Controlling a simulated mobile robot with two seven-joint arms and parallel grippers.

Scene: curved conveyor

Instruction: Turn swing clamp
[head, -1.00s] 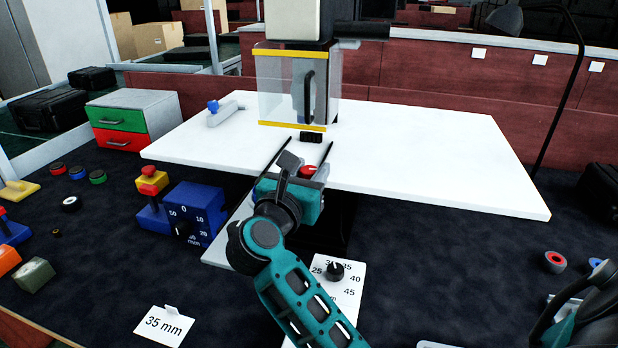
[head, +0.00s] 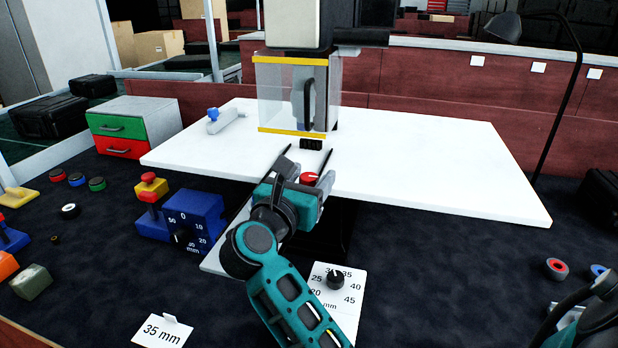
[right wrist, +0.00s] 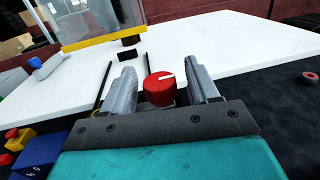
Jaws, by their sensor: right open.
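A pale lever-like piece with a blue knob (head: 226,120) lies on the white table (head: 440,170), left of the clear guard; it looks like the swing clamp. It also shows at the upper left of the right wrist view (right wrist: 40,66). My right gripper (head: 306,171) is open at the table's front edge. In the right wrist view a red knob (right wrist: 159,90) with a white mark shows between its two fingers, with gaps to both sides; whether they reach around it I cannot tell. My left gripper is not in view.
A clear guard with yellow bars (head: 290,95) stands on the table under a machine head. A blue dial block (head: 195,215) sits at the left, a dial card (head: 325,295) and a "35 mm" card (head: 162,331) in front. The table's right half is clear.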

